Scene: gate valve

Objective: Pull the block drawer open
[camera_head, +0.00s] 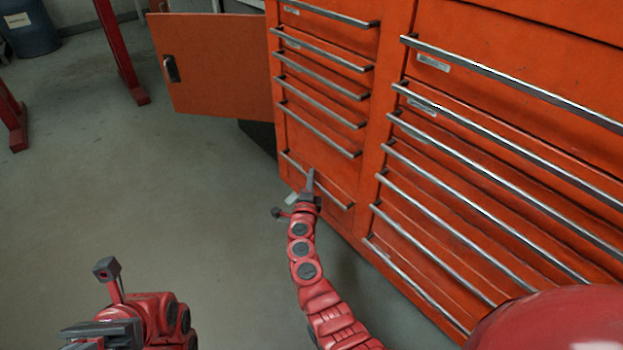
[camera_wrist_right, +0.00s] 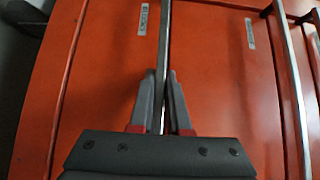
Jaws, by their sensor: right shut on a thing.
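The block drawer (camera_head: 300,178) is the lowest drawer in the left column of the orange cabinet, and its front looks flush with the cabinet. Its long metal handle bar (camera_head: 333,194) runs across the front. In the right wrist view a small label (camera_wrist_right: 142,18) with sideways lettering sits beside the handle bar (camera_wrist_right: 165,40). My right gripper (camera_head: 310,178) is at the handle, and in the wrist view its two fingers (camera_wrist_right: 161,85) are shut on the bar from both sides. My left gripper (camera_head: 100,332) is low at the left, away from the cabinet; its finger gap is unclear.
More drawers with metal bars (camera_head: 325,128) sit above, and a wider column (camera_head: 480,190) stands to the right. An orange cabinet door (camera_head: 215,65) stands open at the left. Red posts (camera_head: 120,55) and a blue barrel (camera_head: 30,30) are farther back. The grey floor (camera_head: 180,210) is clear.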

